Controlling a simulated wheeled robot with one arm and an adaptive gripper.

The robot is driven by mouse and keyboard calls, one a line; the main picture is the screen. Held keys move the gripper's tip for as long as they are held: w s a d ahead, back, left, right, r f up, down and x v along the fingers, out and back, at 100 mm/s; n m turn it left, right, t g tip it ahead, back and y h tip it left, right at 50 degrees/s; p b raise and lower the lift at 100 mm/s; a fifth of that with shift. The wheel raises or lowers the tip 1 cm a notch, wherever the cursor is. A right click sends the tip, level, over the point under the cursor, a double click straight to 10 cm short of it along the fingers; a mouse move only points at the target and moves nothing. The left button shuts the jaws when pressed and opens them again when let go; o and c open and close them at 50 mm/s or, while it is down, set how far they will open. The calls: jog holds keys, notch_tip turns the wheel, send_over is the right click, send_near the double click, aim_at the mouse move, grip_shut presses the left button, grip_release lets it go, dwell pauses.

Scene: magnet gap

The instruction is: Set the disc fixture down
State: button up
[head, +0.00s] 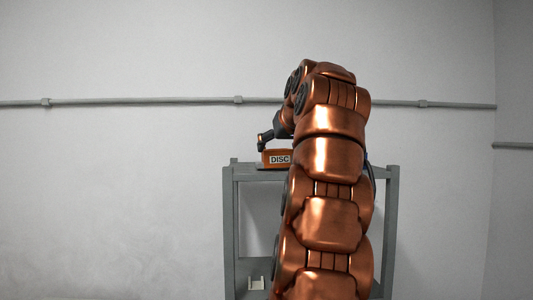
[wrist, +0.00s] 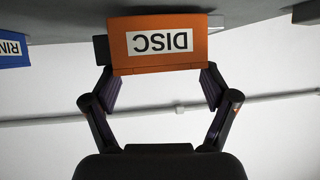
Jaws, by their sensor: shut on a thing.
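The disc fixture is an orange block with a white DISC label. In the head view the disc fixture (head: 268,158) is at the top of the grey shelf unit (head: 229,220), toward its left end. I cannot tell whether its underside touches the top or hangs just above it. In the wrist view the disc fixture (wrist: 160,60) is upside down in the picture, between the two fingers. My gripper (wrist: 160,70) is shut on it, one finger at each side. In the head view my arm hides most of the shelf top.
A blue block (wrist: 14,50) with a partly cut-off label sits at the left in the wrist view, apart from the fixture. A small white bracket (head: 256,283) stands low in the shelf unit. A pipe (head: 140,102) runs along the wall behind.

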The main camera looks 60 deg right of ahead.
jog(key=shift+f, duration=0.45)
jog(key=o, duration=1.6)
jog(key=shift+s+r, duration=0.1)
jog(key=shift+s+a+r, duration=0.35)
jog(key=p+v, duration=0.1)
jog(key=v, duration=0.9)
jog(key=shift+s+a+r, duration=0.1)
jog(key=shift+s+a, duration=0.15)
